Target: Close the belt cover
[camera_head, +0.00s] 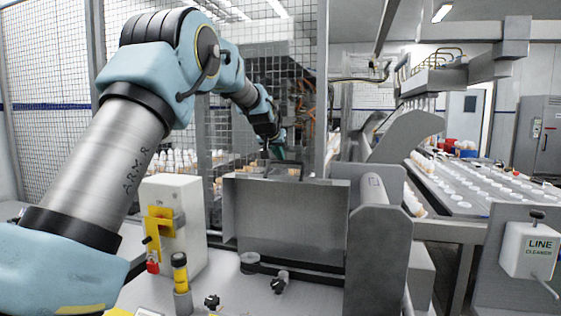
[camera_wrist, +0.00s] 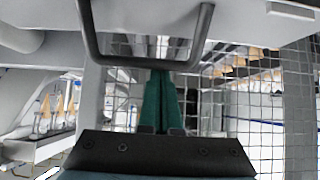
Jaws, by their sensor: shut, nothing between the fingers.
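The belt cover (camera_head: 290,218) is a grey metal panel standing upright, raised, in the middle of the head view. Its dark U-shaped handle (camera_head: 287,163) is at the top edge. In the wrist view the handle (camera_wrist: 145,66) spans the upper middle, below a pale panel edge. My gripper (camera_head: 277,152) is just behind the cover's top edge, near the handle. In the wrist view my gripper's green fingers (camera_wrist: 160,75) are shut and empty, with the tips at the handle bar. I cannot tell whether they touch it.
A belt pulley (camera_head: 250,262) and black knobs (camera_head: 279,285) are on the machine deck below the cover. A white switch box (camera_head: 172,222) stands left and a grey roller housing (camera_head: 379,240) right. Wire mesh fencing (camera_head: 48,80) is behind.

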